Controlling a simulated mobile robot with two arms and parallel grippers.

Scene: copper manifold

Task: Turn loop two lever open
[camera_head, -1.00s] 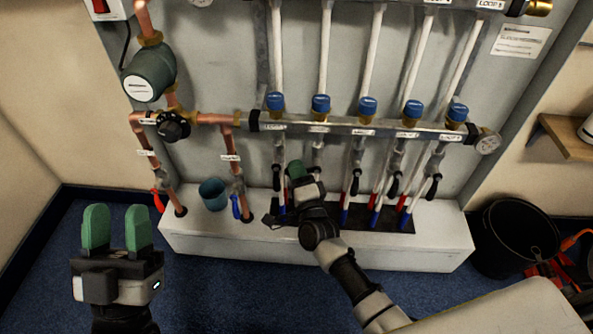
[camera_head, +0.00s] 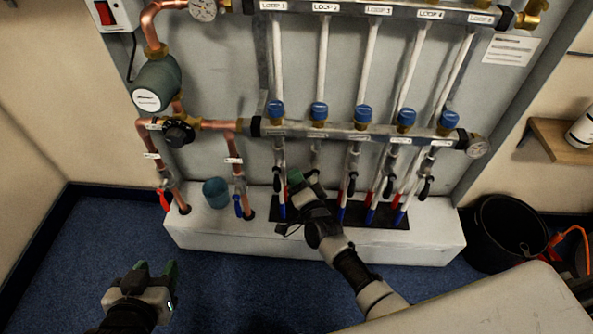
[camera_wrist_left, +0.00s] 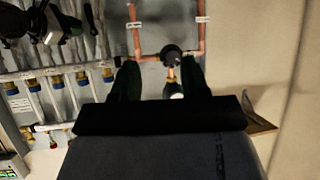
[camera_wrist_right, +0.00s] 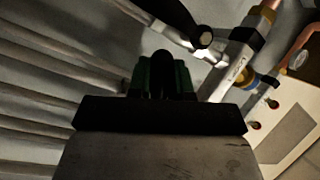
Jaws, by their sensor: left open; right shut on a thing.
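My right gripper (camera_head: 303,180) is at the lower part of the second pipe, under the LOOP 2 label (camera_head: 326,8), and covers the lever there in the head view. In the right wrist view its green fingers are shut on a black handle end (camera_wrist_right: 162,72), which appears to be the loop two lever; its angle is hard to tell. My left gripper (camera_head: 156,266) is open and empty over the floor, low at the left. In the left wrist view its dark fingers stand apart with nothing gripped between them.
Neighbouring black levers hang at loop one (camera_head: 277,185) and loop three (camera_head: 352,184), close beside my right gripper. Blue caps (camera_head: 319,111) line the lower manifold bar. A blue-grey cup (camera_head: 215,192) stands on the white plinth (camera_head: 200,235). A black bucket (camera_head: 508,232) is at right.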

